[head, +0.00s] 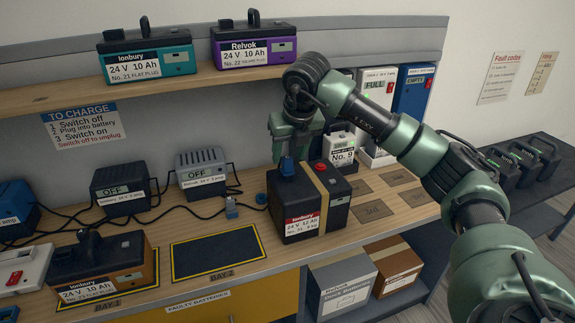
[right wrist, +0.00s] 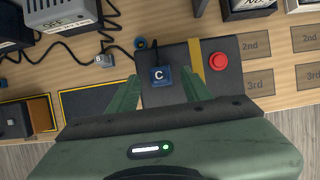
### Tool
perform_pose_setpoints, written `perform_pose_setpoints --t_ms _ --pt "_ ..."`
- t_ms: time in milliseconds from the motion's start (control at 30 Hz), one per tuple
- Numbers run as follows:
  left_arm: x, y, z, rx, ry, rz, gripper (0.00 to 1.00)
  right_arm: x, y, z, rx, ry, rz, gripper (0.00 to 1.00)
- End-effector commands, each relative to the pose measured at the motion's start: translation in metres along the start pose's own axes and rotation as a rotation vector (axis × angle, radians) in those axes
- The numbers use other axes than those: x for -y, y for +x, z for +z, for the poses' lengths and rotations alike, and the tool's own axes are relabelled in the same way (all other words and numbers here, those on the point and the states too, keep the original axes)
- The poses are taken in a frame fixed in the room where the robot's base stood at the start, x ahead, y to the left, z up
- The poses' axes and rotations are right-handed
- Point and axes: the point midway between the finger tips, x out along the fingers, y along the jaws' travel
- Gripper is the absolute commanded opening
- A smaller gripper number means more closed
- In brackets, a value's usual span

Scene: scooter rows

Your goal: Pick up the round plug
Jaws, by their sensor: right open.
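A small round blue plug (head: 262,199) lies on the bench beside the left side of the black Ionbury battery (head: 300,221). In the right wrist view the round plug (right wrist: 140,43) shows just past the battery's corner, near a dark cable. A squarer grey-blue plug (head: 231,207) stands to its left and also shows in the wrist view (right wrist: 103,61). My right gripper (head: 288,153) is above the battery, pointing down, open. In the wrist view its fingers (right wrist: 160,82) lie either side of a blue block marked C on the battery; contact cannot be told.
Chargers marked OFF (head: 201,167) stand at the back left with loose cables. An empty yellow-edged bay (head: 217,254) lies left of the battery. A brown battery (head: 102,267) sits in the bay further left. A shelf (head: 227,77) with two batteries runs above.

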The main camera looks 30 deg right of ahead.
Motion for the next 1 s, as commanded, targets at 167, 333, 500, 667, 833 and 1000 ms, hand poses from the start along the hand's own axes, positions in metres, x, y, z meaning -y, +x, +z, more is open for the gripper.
perform_pose_setpoints --t_ms 167,333,500,667,833,1000 --pt "0.0 -0.007 0.0 0.0 0.0 0.0 0.0 0.0 0.025 0.001 -0.003 -0.001 0.001 0.49" --pt "0.0 -0.007 -0.001 0.0 0.0 0.0 0.0 0.0 0.034 0.001 -0.002 -0.001 0.002 0.49" --pt "0.0 -0.007 -0.001 0.0 0.0 0.0 0.0 0.0 0.033 0.001 -0.001 -0.002 0.003 0.46" --pt "0.0 -0.007 -0.001 0.0 0.001 0.0 0.0 0.0 0.033 0.001 -0.001 -0.002 0.003 0.02" --pt "0.0 -0.007 -0.001 0.0 0.001 0.0 0.0 0.0 0.033 0.001 0.0 -0.002 0.003 0.0" --pt "0.0 -0.007 -0.001 0.0 0.001 0.001 0.0 0.0 0.032 0.002 0.0 -0.002 0.003 0.0"
